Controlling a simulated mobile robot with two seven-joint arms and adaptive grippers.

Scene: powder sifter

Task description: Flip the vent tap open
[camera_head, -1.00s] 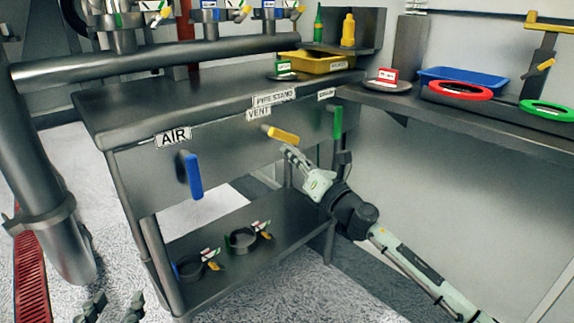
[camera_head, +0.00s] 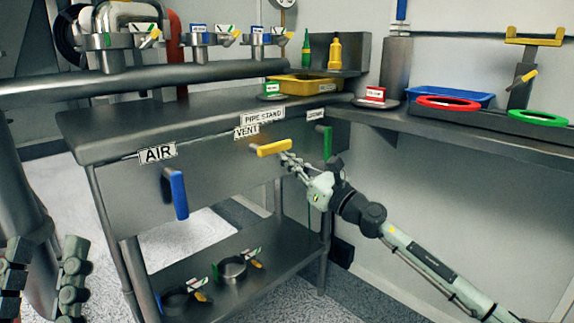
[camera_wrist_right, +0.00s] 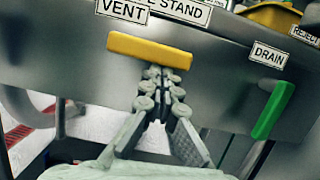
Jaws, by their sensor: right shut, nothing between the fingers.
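The yellow vent tap handle (camera_head: 274,148) lies roughly level under the VENT label (camera_head: 246,131) on the bench's front panel. It also shows level in the right wrist view (camera_wrist_right: 150,50). My right gripper (camera_head: 287,160) is shut and empty at the handle's right part. In the right wrist view its fingertips (camera_wrist_right: 161,76) are just below the handle's right half; I cannot tell whether they touch. My left gripper (camera_head: 43,270) is open and empty at the lower left, far from the tap.
A blue AIR handle (camera_head: 177,194) hangs down to the left. A green DRAIN handle (camera_wrist_right: 273,110) slants down right of my right gripper. Dark rings (camera_head: 232,269) with tags sit on the lower shelf. A yellow tray (camera_head: 300,86) stands on the bench top.

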